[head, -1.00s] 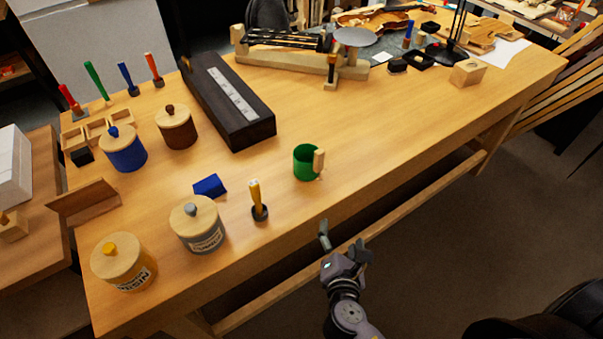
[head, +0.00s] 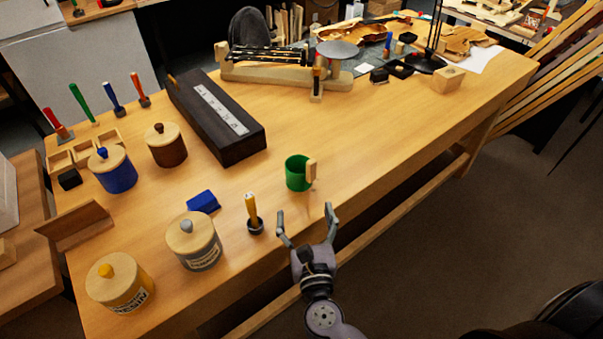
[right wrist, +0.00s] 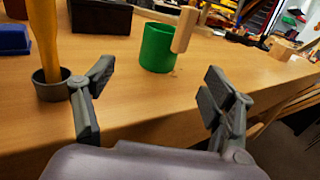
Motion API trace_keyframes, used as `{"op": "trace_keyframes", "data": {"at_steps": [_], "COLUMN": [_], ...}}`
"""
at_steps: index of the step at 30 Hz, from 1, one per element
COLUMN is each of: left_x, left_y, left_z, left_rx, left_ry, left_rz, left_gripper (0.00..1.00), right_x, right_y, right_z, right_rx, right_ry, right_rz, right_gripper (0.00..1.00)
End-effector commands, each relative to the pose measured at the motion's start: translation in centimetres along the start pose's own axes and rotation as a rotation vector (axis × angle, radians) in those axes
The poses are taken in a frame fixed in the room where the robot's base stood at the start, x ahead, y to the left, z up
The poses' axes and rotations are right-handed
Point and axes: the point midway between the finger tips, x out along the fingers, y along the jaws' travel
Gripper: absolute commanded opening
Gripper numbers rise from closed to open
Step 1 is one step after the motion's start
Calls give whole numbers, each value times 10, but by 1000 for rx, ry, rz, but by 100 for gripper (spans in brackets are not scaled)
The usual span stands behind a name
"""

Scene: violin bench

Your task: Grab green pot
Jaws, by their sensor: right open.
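The green pot (head: 297,174) stands upright on the bench near its front edge, with a wooden handle on its right side. It also shows in the right wrist view (right wrist: 157,48), beyond and between my open fingers. My right gripper (head: 306,222) is open and empty at the bench's front edge, just short of the pot and not touching it. In the right wrist view my right gripper (right wrist: 155,105) has its two fingers spread wide. My left gripper does not show.
A brush in a dark cup (head: 254,218) stands close left of my right gripper. A blue block (head: 203,201), lidded jars (head: 193,241) and a long black box (head: 228,128) are further left. The bench (head: 400,130) is clear right of the pot.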

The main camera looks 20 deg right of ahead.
Motion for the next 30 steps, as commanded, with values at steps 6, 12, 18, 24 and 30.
{"op": "trace_keyframes", "data": {"at_steps": [6,12,18,24,30], "left_x": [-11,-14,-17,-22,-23], "left_y": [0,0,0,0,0], "left_z": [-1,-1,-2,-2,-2], "left_rx": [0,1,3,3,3], "left_ry": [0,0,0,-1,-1], "left_rz": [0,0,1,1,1], "left_gripper": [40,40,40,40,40], "right_x": [50,76,89,120,132], "right_y": [0,0,-1,-4,-4], "right_z": [3,1,3,5,3], "right_rx": [2,3,3,2,4], "right_ry": [-1,1,1,0,2], "right_rz": [-1,0,-1,-1,0], "right_gripper": [77,77,77,77,77]}}
